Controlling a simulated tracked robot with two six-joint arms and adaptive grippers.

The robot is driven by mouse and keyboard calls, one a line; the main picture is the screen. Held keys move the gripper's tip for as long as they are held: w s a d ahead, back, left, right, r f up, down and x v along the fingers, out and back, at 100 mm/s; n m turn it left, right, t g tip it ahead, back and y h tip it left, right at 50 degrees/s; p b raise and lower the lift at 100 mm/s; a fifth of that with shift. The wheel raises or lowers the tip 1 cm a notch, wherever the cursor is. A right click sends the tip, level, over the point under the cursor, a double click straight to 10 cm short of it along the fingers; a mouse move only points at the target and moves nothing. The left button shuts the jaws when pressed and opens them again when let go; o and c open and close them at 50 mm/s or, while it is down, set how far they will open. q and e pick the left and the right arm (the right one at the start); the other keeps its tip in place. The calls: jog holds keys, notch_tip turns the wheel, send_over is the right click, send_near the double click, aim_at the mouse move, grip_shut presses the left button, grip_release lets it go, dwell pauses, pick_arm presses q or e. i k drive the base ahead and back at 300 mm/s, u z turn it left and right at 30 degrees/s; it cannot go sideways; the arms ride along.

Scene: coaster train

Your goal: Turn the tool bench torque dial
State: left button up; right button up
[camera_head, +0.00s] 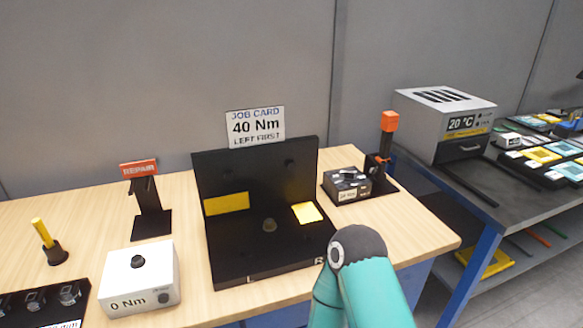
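The torque dial is a small black knob (137,261) on top of a white box (140,284), on the wooden bench (188,208) at the lower left. The front of the box reads "0 Nm". A job card (257,127) behind a black fixture reads "40 Nm, left first". A teal arm link of mine with a dark round joint rises from the bottom edge, right of centre, well to the right of the dial box. Neither gripper shows in this view, and nothing touches the dial.
The black fixture (225,234) with yellow pads stands right of the dial box. A yellow-handled tool (41,233), a "REPAIR" stand (151,218) and a black tray (40,303) are near the box. A small dark device (347,186) and an oven-like unit (445,124) stand further right.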

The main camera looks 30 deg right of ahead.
aim_at(348, 176)
jog(key=z, duration=0.85)
jog(key=i, duration=0.1)
jog(key=u, duration=2)
jog(key=k, duration=1.6)
jog(key=z, duration=1.1)
jog(key=i, duration=0.7)
jog(key=z, duration=0.05)
